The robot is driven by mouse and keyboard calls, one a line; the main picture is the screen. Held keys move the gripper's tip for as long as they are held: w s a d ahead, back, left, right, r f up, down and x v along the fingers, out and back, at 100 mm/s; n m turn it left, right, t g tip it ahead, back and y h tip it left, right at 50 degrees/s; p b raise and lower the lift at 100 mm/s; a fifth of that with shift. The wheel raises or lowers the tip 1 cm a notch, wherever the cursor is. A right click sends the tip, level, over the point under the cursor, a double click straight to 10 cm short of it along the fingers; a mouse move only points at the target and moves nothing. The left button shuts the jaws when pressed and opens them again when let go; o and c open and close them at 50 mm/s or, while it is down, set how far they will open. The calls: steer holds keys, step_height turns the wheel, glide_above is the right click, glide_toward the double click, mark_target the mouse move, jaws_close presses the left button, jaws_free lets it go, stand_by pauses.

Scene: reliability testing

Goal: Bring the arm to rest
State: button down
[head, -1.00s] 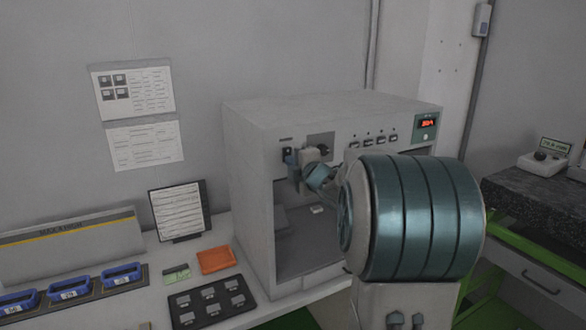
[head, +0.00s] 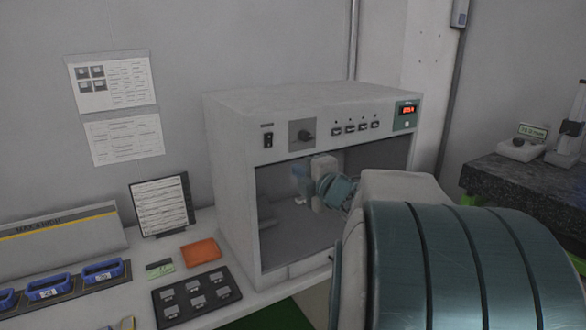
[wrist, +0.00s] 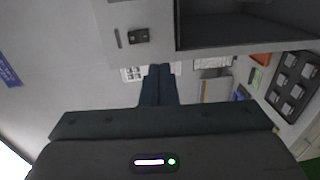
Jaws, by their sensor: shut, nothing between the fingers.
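My gripper (head: 303,178) is in front of the open bay of the grey test chamber (head: 300,105), below its control panel. It is small and partly hidden by my wrist in the head view. In the wrist view my gripper (wrist: 158,72) shows its two dark fingers together, with nothing between them. My arm fills the lower right of the head view and hides part of the chamber's front. The chamber (wrist: 155,10) and its dark opening (wrist: 240,25) also show in the wrist view.
A dark stone-topped bench (head: 510,178) stands at right. Open air lies above the chamber.

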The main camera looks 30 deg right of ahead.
steer(key=shift+s, duration=0.4)
steer(key=s+a+f+m+g, duration=1.4)
steer(key=s+a+f+m, duration=0.4)
steer(key=s, duration=0.4)
steer(key=shift+a+m+h, duration=0.3)
steer(key=shift+h, duration=0.1)
